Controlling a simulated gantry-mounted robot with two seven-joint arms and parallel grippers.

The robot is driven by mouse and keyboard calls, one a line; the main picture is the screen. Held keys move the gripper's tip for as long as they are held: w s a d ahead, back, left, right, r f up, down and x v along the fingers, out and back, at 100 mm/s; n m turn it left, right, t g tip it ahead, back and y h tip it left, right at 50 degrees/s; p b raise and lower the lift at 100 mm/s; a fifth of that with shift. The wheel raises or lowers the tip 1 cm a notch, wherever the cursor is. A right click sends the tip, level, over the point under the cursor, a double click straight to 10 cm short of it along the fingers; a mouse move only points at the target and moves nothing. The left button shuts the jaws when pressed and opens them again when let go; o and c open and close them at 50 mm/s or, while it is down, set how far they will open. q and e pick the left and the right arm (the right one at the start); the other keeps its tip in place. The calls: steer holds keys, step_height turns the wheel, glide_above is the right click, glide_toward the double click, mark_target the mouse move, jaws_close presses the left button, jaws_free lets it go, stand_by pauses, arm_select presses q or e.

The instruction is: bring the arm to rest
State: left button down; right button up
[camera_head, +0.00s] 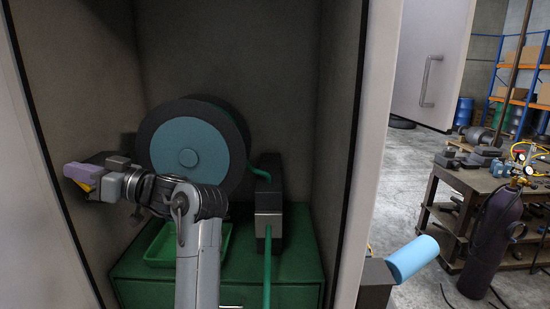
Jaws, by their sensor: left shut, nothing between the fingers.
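My left gripper (78,175) is in the left part of the head view, pointing left inside a grey cabinet (341,150). Its fingers are shut with nothing held, close to the cabinet's left inner wall. My left arm rises from the bottom of the picture and bends left at the wrist, in front of a large hose reel. My right gripper does not show.
The hose reel (190,150) has a blue hub and a dark rim. A green tray (160,248) lies on a green drawer unit (305,265), partly behind my arm. A green hose hangs at a dark box (270,180). Outside stand a workbench (480,180) and a gas cylinder (492,240).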

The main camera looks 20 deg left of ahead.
arm_select(q)
steer(key=w+d+f+m+t+h+p, duration=0.15)
steer(key=d+f+m+t, duration=0.25)
steer(key=f+m+t, duration=1.05)
steer(key=d+f+m+t+h+p, duration=0.3)
steer(key=f+m+t, duration=0.45)
steer(key=f, duration=1.35)
steer(key=s+d+f+m+g+h, duration=0.1)
steer(key=s+d+f+m+h, duration=0.15)
steer(key=d+f+h, duration=0.45)
steer(key=s+d+f+m+g+h, duration=0.1)
steer(key=s+d+f+h, duration=0.25)
steer(key=d, duration=0.45)
steer(key=s+d+f+n+g+h, duration=0.2)
steer(key=s+d+f+g+h, duration=0.1)
steer(key=s+d+g, duration=0.5)
steer(key=s+d+h, duration=0.1)
steer(key=s+d, duration=0.2)
steer(key=s, duration=0.2)
steer(key=shift+s+d+f+g, duration=0.2)
steer(key=shift+s+f+g, duration=0.05)
steer(key=shift+g, duration=0.05)
steer(key=shift+n, duration=0.25)
